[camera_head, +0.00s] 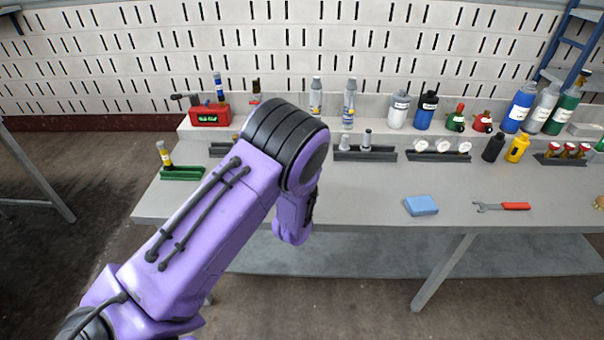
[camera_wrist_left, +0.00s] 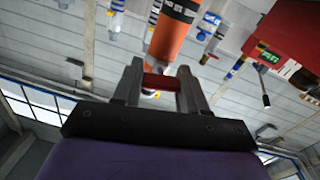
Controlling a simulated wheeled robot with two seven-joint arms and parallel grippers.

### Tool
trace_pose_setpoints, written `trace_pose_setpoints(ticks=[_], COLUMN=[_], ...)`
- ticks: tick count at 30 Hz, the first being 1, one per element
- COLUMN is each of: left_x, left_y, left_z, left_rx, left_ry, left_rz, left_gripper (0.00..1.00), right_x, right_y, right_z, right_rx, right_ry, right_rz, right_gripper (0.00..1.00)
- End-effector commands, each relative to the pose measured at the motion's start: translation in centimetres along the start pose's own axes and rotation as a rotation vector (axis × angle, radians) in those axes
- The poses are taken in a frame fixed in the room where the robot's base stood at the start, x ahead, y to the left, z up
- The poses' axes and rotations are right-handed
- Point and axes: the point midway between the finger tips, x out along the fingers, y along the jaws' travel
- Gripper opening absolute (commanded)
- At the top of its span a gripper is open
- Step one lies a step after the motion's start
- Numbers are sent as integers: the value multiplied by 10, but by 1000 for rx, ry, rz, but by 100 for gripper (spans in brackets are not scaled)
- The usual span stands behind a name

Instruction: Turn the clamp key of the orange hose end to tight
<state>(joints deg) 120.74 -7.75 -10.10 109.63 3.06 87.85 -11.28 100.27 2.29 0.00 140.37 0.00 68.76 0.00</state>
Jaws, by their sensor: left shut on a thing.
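The orange hose end (camera_wrist_left: 172,36) shows in the left wrist view as an orange cylinder just beyond my left fingertips. A small red piece, apparently its clamp key (camera_wrist_left: 160,82), lies crosswise between the two grey fingers. My left gripper (camera_wrist_left: 160,76) is shut on this red piece. How far the key is turned, I cannot tell. In the head view my purple left arm covers the gripper, and I cannot make out the orange hose end there. My right gripper is in neither view.
A red box (camera_head: 210,117) stands on the bench's left; it also shows in the left wrist view (camera_wrist_left: 288,42). Bottles and dark racks line the back. A blue sponge (camera_head: 421,205) and a red-handled wrench (camera_head: 503,207) lie in front. The bench (camera_head: 360,191) is bare between arm and sponge.

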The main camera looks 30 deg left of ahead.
Motion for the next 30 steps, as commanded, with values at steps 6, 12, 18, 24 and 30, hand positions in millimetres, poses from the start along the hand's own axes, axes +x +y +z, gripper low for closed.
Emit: trace_pose_setpoints(ticks=[6, 12, 18, 24, 30], left_x=[-1, -1, -1, -1, -1], left_y=[0, 0, 0, 0, 0], left_z=[2, 2, 2, 2, 2], left_rx=[108, 158, 173, 174, 173], left_ry=[-4, -5, -5, -5, -4], left_rz=[2, 1, 1, 1, 1], left_gripper=[12, 11, 11, 12, 68], right_x=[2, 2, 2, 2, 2], right_y=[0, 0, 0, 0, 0], right_z=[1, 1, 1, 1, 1], right_rx=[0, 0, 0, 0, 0], right_ry=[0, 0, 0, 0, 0], right_rz=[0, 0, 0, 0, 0], right_gripper=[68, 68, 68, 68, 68])
